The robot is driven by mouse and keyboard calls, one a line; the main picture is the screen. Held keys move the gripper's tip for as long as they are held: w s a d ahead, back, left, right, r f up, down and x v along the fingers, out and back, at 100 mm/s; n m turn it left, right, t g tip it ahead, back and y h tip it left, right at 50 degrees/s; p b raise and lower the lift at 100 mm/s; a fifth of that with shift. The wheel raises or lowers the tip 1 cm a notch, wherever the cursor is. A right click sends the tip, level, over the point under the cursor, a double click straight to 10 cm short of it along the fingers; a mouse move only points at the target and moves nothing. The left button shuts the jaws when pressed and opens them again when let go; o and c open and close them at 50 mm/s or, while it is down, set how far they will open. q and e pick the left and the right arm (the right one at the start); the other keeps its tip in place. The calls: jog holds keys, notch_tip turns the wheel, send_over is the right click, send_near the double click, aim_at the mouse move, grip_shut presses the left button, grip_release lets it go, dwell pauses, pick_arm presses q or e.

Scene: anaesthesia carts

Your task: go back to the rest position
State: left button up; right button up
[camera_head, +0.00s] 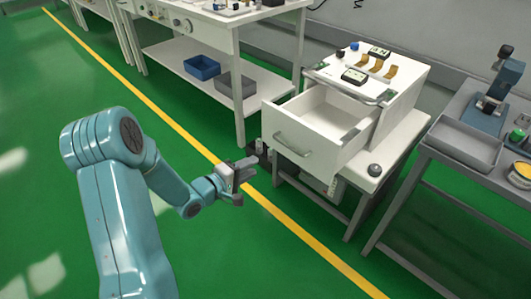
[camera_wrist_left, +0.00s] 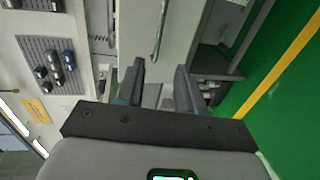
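My left gripper (camera_head: 246,180) is in front of the white cart (camera_head: 408,95), left of and below its pulled-out drawer (camera_head: 322,112). In the left wrist view the two dark fingers of this gripper (camera_wrist_left: 159,78) stand apart with nothing held between them. The drawer is open and looks empty inside. Its handle (camera_head: 291,146) is apart from my gripper in the head view. My right gripper is not in view.
A white workbench (camera_head: 240,115) with a blue bin (camera_head: 202,67) on its lower shelf stands behind. A grey table with a grey tray (camera_head: 466,143) and a microscope-like device (camera_head: 494,92) stands at right. Green floor with a yellow line (camera_head: 175,126) is clear at left.

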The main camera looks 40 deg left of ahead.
pick_arm(q)
jog(key=w+d+f+m+g+h, duration=0.1)
jog(key=w+d+f+h, duration=0.1)
jog(key=d, duration=0.5)
jog(key=w+d+f+m+h, duration=0.1)
jog(key=w+d+h, duration=0.1)
jog(key=d, duration=0.6)
jog(key=s+d+f+m+g+h, duration=0.1)
jog(key=s+d+f+m+g, duration=0.2)
jog(key=d+f, duration=0.6)
jog(key=s+d+f+m+g+y, duration=0.1)
jog(key=s+d+f+m+g, duration=0.1)
jog(key=s+f+m+g, duration=0.3)
jog(key=s+d+f+m+g, duration=0.1)
jog(key=s+d+f+g, duration=0.1)
jog(key=s, duration=0.6)
jog(key=s+d+f+m+g+y, duration=0.1)
jog(key=s+d+f+m+g, duration=0.1)
jog(key=s+f+m+g, duration=0.3)
notch_tip(320, 180, up, 22)
jog(key=p, duration=1.9)
jog(key=shift+s+a+f+n+t+p, duration=0.15)
jog(key=shift+s+f+n+t+p, duration=0.15)
jog(key=shift+s+n+t, duration=0.15)
